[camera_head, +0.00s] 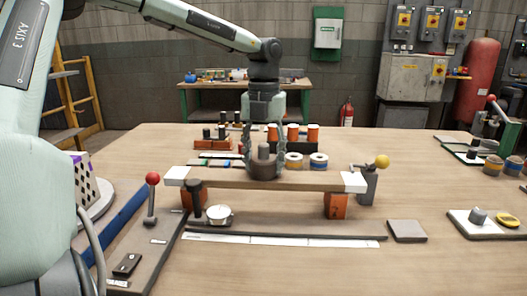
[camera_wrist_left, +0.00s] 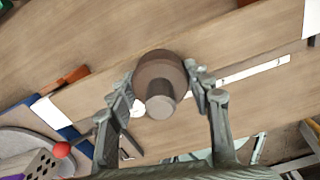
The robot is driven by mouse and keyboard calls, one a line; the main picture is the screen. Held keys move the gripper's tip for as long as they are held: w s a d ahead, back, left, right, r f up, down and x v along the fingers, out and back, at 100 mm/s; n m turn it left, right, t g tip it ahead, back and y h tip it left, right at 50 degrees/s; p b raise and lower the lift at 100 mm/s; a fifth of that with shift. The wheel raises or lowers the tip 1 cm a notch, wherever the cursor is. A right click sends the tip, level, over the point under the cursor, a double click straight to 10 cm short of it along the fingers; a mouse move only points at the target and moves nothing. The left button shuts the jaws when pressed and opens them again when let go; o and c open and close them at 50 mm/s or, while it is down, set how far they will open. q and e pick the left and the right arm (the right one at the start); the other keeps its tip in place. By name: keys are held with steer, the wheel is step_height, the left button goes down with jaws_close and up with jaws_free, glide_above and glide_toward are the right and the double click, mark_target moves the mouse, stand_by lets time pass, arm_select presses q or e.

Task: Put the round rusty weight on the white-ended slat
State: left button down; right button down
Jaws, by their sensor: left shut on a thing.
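The round rusty weight (camera_head: 264,152) is a dark brown disc with a grey knob on top. My left gripper (camera_head: 264,166) is shut on it, with a finger on each side. In the left wrist view the weight (camera_wrist_left: 161,72) sits between the fingertips (camera_wrist_left: 160,82). The white-ended slat (camera_head: 315,181) is a wooden plank resting level on two orange bricks (camera_head: 337,205). The weight is over the middle of the slat; I cannot tell whether it touches. The slat's white end (camera_wrist_left: 47,116) also shows in the left wrist view. My right gripper is out of view.
A red-knobbed lever (camera_head: 152,190) stands left of the slat and a yellow-knobbed one (camera_head: 370,178) at its right end. Orange-topped cylinders (camera_head: 313,133) and tape rolls (camera_head: 318,161) stand behind. A small dial (camera_head: 219,214) sits below.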

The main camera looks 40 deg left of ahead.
arm_select(q)
steer(key=shift+r, duration=0.1)
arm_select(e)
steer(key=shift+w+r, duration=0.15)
arm_select(q)
steer(key=c, duration=1.1)
jaws_free()
steer(key=shift+c, duration=0.2)
steer(key=o, duration=0.5)
steer(key=shift+s, duration=0.1)
steer(key=shift+c, duration=0.2)
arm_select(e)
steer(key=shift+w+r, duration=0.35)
